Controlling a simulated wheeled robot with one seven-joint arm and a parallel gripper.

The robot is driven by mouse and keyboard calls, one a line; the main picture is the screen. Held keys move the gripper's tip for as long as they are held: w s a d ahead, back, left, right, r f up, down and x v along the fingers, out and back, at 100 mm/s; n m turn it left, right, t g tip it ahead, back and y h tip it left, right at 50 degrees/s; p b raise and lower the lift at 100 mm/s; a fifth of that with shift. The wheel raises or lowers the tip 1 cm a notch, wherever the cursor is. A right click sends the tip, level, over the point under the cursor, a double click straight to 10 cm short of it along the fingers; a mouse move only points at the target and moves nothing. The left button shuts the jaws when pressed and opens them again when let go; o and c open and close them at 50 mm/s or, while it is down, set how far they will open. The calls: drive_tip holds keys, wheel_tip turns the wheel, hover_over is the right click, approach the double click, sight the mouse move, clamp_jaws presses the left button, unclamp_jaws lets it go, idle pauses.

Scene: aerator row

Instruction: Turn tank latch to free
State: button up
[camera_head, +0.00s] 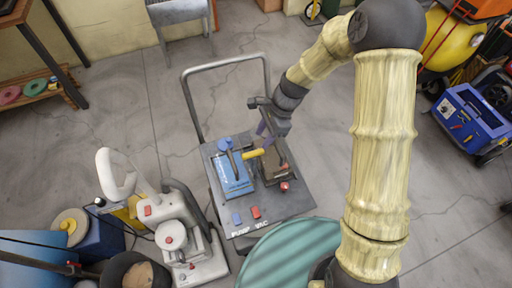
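A cart (290,207) with a dark top and a grey push handle stands in the middle of the floor. On its top sits a blue unit (235,186) with an upright blue lever (228,146). A short yellow bar or handle (253,154) sticks out beside it, possibly the tank latch; I cannot tell its setting. My gripper (265,143) is over the far part of the cart top, close above the yellow piece. I cannot tell whether they touch, or whether the fingers are open. A darker fixture (277,172) with red parts sits right of the blue unit.
Blue and red switches (246,216) sit on the cart's front edge, above "PUMP" and "VAC" lettering. A white machine (185,240) stands close on the left. A blue toolbox (470,118) is at the right. Open floor lies behind the cart.

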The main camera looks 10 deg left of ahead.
sight(254, 153)
drive_tip(key=x, duration=0.7)
drive_tip(key=shift+f+p, duration=0.1)
drive_tip(key=shift+p, duration=0.2)
clamp_jaws()
